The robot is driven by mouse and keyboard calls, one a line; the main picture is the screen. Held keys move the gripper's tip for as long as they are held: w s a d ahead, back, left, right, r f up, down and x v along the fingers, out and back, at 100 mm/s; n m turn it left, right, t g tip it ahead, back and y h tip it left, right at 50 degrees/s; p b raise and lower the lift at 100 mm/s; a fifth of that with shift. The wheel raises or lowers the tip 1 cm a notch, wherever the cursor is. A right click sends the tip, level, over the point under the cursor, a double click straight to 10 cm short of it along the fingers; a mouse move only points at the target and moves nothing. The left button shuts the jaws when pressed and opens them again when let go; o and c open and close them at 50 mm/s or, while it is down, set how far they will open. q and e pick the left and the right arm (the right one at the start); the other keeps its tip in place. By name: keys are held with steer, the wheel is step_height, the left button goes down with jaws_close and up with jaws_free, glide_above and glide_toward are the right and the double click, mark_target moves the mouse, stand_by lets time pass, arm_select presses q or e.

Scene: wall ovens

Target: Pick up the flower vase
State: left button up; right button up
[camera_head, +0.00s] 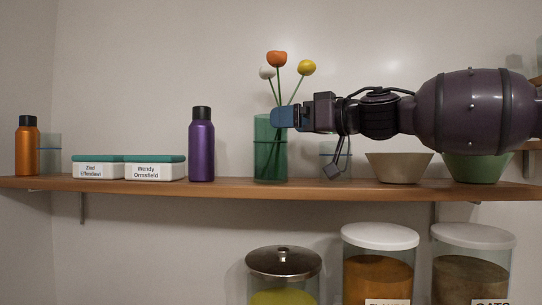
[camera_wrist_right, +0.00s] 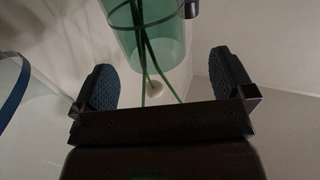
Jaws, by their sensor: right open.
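The flower vase (camera_head: 269,160) is a green see-through glass cylinder, upright on the wooden shelf. It holds an orange, a white and a yellow flower (camera_head: 307,67) on green stems. My right gripper (camera_head: 284,117) comes in from the right at the height of the vase's rim and covers its upper right edge. In the right wrist view, the open gripper (camera_wrist_right: 163,80) has its two blue pads apart, and the vase (camera_wrist_right: 150,30) with its stems shows between and beyond them. Contact cannot be told. My left gripper is not in view.
The shelf (camera_head: 230,188) also holds a purple bottle (camera_head: 202,150) left of the vase, a clear glass (camera_head: 338,160) close on its right, a beige bowl (camera_head: 400,167), a green bowl (camera_head: 478,168), lidded boxes (camera_head: 152,171) and an orange bottle (camera_head: 27,150). Large jars (camera_head: 380,270) stand below.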

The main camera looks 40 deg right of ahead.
steer(key=x, duration=0.2)
steer(key=p+x, duration=0.1)
steer(key=x, duration=0.1)
steer(key=p+x, duration=0.1)
steer(key=shift+w+d+f, duration=0.2)
steer(key=shift+w+d, duration=0.05)
steer(key=shift+w, duration=0.25)
steer(key=shift+c, duration=0.6)
steer(key=c, duration=1.5)
